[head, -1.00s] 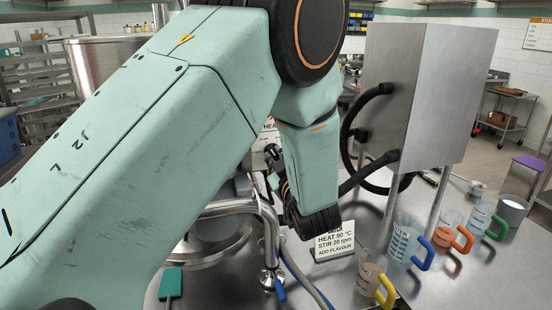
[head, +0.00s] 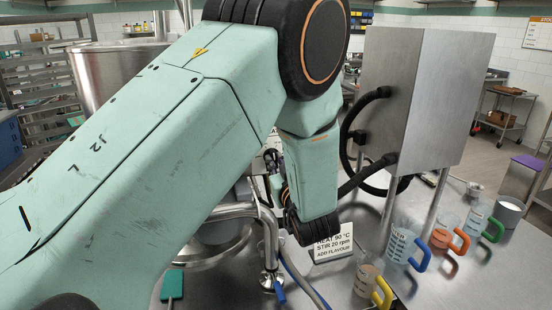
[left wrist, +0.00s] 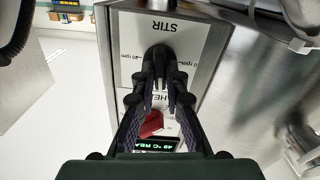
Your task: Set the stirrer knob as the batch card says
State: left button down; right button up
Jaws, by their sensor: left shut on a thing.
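The control box (left wrist: 205,60) fills the middle of the left wrist view, its lettering upside down. The black stirrer knob (left wrist: 157,54) sits by the STIR label, with rpm marks on both sides. My left gripper (left wrist: 160,78) is shut on this knob, and its fingers hide part of it. My right gripper is not in view.
A steel kettle (head: 105,70) stands behind my left arm, with a bent pipe (head: 240,210) in front. A steel cabinet (head: 425,90) with black hoses stands at right.

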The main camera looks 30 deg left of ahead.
pick_arm(q)
jog(key=m+p, duration=0.2)
jog(key=m, duration=0.2)
jog(key=shift+m+p, duration=0.55)
jog(key=shift+m, duration=1.15)
jog(key=shift+w, duration=0.1)
jog(key=shift+d, duration=0.1)
jog(key=c, duration=1.4)
grip_release()
jog(key=shift+d, duration=0.1)
